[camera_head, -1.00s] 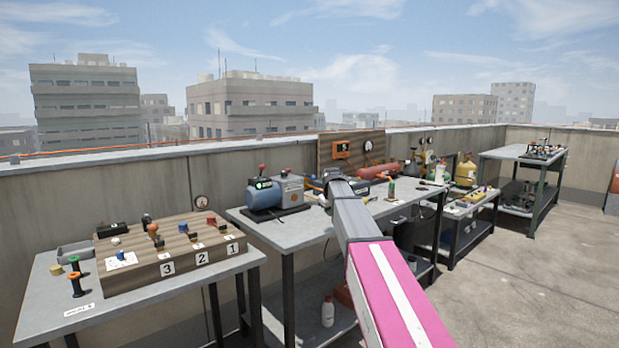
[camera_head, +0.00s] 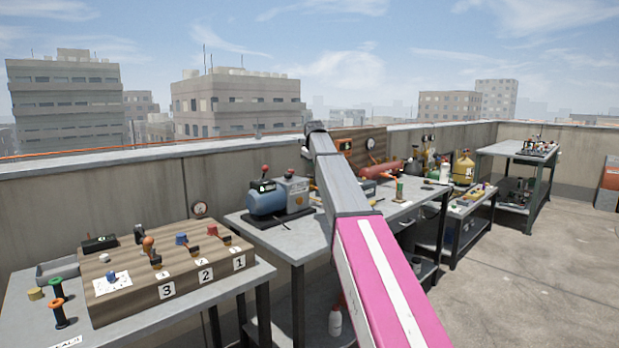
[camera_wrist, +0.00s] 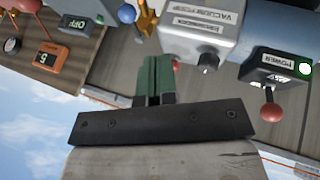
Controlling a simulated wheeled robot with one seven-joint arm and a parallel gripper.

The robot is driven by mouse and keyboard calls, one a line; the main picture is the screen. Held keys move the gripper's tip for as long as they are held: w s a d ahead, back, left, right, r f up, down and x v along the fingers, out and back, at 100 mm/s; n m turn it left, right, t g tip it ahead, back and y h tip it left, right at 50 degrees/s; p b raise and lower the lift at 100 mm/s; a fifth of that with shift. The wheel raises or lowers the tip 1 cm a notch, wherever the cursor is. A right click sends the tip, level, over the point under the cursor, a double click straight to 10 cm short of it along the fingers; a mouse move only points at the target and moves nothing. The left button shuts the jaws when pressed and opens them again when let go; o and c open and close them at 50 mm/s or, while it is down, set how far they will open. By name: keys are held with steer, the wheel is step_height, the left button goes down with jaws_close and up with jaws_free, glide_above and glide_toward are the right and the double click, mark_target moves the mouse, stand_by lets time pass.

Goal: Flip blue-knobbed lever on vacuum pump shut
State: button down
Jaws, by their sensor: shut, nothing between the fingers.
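The vacuum pump (camera_head: 277,197) is a blue tank with a grey box on the middle bench. In the wrist view its grey labelled box (camera_wrist: 198,28) is at the top, right of centre. A blue knob (camera_wrist: 127,13) on a thin stem shows left of that box, at the top edge. The picture does not make clear whether its lever is open or shut. My gripper (camera_wrist: 155,84) is shut and empty, its green and black fingers below the blue knob in the picture and apart from it. In the head view my arm hides my gripper and the blue knob.
A red-knobbed power lever (camera_wrist: 270,112) beside a green light is right of my gripper. An OFF display (camera_wrist: 73,22) and an orange display (camera_wrist: 50,57) are at left. A wooden switch board (camera_head: 170,262) stands on the near left bench. The floor (camera_head: 520,265) at right is clear.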

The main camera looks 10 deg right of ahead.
steer(key=shift+w, duration=0.1)
stand_by(0.3)
steer(key=w+d+f, duration=0.3)
steer(key=w+f, duration=0.5)
steer(key=f, duration=0.1)
steer(key=shift+w, duration=0.2)
steer(key=shift+d, duration=0.15)
stand_by(0.4)
